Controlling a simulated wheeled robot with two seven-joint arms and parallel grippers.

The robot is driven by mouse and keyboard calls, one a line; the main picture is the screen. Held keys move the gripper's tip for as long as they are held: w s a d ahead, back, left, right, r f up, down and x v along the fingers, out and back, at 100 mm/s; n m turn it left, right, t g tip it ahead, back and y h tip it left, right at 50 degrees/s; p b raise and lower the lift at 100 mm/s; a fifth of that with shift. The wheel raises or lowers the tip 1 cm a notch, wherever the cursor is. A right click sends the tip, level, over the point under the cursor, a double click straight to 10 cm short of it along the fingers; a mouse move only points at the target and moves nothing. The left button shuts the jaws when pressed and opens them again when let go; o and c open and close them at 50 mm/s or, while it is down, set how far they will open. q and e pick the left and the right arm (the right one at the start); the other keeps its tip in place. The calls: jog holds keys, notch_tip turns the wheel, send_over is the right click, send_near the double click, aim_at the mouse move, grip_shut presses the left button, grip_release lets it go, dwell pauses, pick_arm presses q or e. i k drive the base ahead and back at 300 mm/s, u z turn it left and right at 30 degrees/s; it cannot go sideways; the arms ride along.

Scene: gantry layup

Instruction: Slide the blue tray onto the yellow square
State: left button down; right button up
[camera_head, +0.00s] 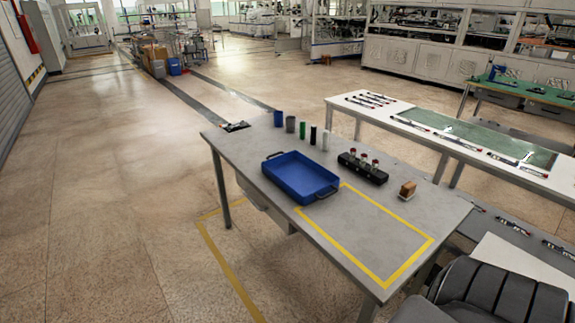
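The blue tray (278,182) is a shallow rectangular box with dark handles at its two ends. It lies flat on the grey table, toward the table's left part, and looks empty. The yellow square (385,283) is a taped outline on the tabletop, to the right of the tray and nearer the front right corner. The tray's right end, with its handle, sits at the square's left edge; most of the tray is outside the outline. Neither gripper shows in the head view.
Behind the tray stand several cylinders (302,130), a black holder with red-topped items (362,167) and a brown block (407,189). The grey tabletop (232,148) is clear inside the square. Another table (395,108) is behind.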

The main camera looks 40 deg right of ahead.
aim_at(307, 181)
jog(key=i, duration=2.9)
jog(key=z, duration=4.35)
